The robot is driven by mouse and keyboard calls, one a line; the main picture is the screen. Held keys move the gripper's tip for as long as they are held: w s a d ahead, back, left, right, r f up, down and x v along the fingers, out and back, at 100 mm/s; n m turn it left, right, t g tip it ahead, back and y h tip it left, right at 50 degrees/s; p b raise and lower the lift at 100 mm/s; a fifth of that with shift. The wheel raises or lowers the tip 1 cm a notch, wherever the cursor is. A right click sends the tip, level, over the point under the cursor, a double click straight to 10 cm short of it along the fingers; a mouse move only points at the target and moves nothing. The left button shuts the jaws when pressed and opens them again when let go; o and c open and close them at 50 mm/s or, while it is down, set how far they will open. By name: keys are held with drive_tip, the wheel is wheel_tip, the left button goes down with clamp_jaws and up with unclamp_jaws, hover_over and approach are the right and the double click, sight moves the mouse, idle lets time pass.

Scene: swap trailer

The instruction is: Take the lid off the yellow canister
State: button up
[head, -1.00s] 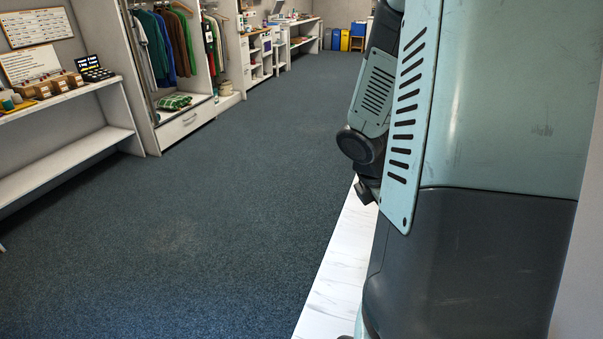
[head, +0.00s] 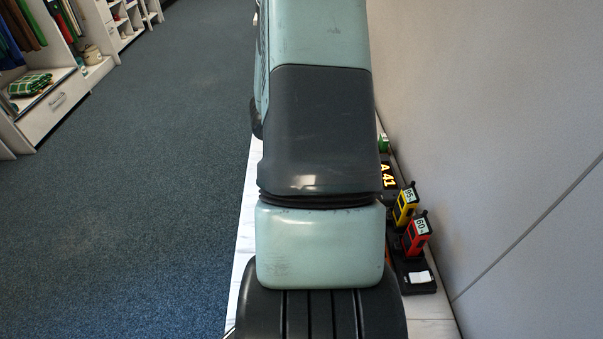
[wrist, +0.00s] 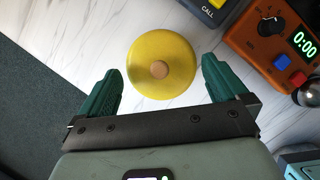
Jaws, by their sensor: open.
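The yellow canister is seen from above in the wrist view as a round yellow top (wrist: 143,50) with a small tan knob (wrist: 159,69) at its centre. Its sides are hidden below the top. My gripper (wrist: 160,72) is open, with one green finger to the left of the yellow top and one to the right. The knob lies roughly midway between the fingers, and nothing is held. How high the fingers are above the top is hard to tell. In the head view my arm covers the canister and the gripper.
In the wrist view an orange timer box (wrist: 262,40) and a dark "CALL" device (wrist: 203,8) stand right of the canister on the white marbled counter (wrist: 60,18). In the head view a yellow holder (head: 403,210) and a red holder (head: 416,236) stand by the wall.

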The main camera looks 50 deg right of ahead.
drive_tip(key=shift+d+f, duration=0.15)
drive_tip(key=shift+f, duration=0.2)
drive_tip(key=shift+c, duration=0.5)
drive_tip(key=c, duration=0.9)
drive_tip(key=shift+o, duration=0.2)
